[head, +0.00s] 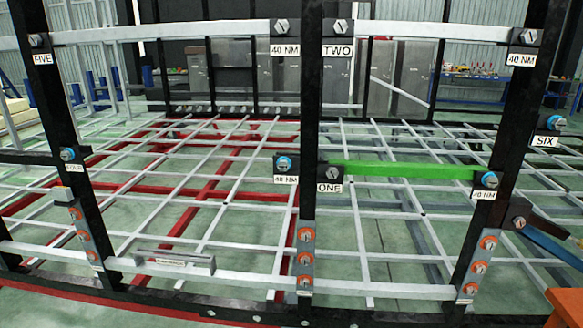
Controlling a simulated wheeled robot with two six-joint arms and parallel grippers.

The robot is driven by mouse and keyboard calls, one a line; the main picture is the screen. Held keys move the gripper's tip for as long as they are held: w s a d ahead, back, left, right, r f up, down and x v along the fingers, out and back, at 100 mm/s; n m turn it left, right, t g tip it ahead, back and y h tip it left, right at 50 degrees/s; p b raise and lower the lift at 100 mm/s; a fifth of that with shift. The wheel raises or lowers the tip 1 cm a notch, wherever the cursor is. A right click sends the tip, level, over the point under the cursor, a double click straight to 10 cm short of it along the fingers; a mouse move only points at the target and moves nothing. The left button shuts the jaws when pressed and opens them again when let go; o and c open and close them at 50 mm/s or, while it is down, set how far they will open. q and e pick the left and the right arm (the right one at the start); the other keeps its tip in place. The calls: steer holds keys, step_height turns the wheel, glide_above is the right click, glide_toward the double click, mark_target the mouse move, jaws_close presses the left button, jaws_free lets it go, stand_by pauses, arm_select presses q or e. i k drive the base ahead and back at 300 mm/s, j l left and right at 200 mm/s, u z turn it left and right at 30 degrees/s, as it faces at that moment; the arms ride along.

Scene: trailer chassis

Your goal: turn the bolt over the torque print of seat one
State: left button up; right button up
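The print ONE (329,188) is on the middle black post, under a bolt (333,172) at the left end of a green bar (405,170). Another blue-ringed bolt (284,163) with a 40 NM print (286,180) is on the left side of the middle post. Bolt turn angles are too small to tell. Neither of my grippers is in view.
Black posts stand in front of a white and red floor lattice (240,200). A white bar (430,30) crosses above, by the print TWO (337,50). Orange-ringed bolts (305,258) line the lower posts. An orange object (568,304) is at lower right.

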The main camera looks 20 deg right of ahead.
mark_target(489, 180)
steer(key=z, duration=1.95)
steer(key=u, duration=0.1)
steer(key=i+l, duration=0.05)
